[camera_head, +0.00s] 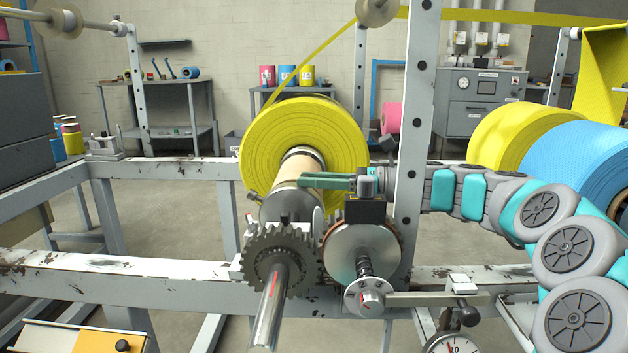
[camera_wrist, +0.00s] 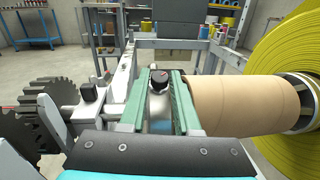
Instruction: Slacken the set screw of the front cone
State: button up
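The front cone (camera_head: 287,205) is a dark metallic piece on the shaft, at the near end of the cardboard core (camera_head: 305,165). Its silver surface shows between my fingers in the wrist view (camera_wrist: 160,118). A small screw knob (camera_head: 252,195) sticks out at the cone's left side. In the wrist view, a dark round knob (camera_wrist: 159,82) with a red mark appears between the fingertips. My gripper (camera_head: 301,180) reaches in from the right over the cone. Its green fingers (camera_wrist: 159,76) are apart, one on each side of the knob. I cannot tell whether they touch it.
A large yellow roll (camera_head: 262,140) sits behind the cone. A toothed gear (camera_head: 274,262) and a round metal disc (camera_head: 358,250) stand in front. A white upright post (camera_head: 413,120) rises close beside my arm. The frame rail (camera_head: 150,275) runs below.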

grip_shut()
jog(key=shift+r+p, duration=0.15)
jog(key=shift+p, duration=0.2)
jog(key=p, duration=0.1)
jog(key=n+g+p, duration=0.1)
jog(key=shift+w+r+p, duration=0.15)
jog(key=shift+r+p, duration=0.1)
jog(key=shift+p, duration=0.05)
jog(key=n+g+p, duration=0.2)
jog(key=p, duration=0.2)
jog(key=n+g+p, duration=0.2)
jog(key=p, duration=0.1)
jog(key=shift+w+g+p, duration=0.2)
jog(key=shift+g+p, duration=0.1)
jog(key=shift+p, duration=0.05)
jog(key=shift+f+n+g+p, duration=0.25)
jog(key=shift+n+g+p, duration=0.2)
jog(key=shift+p, duration=0.25)
jog(key=shift+f, duration=0.1)
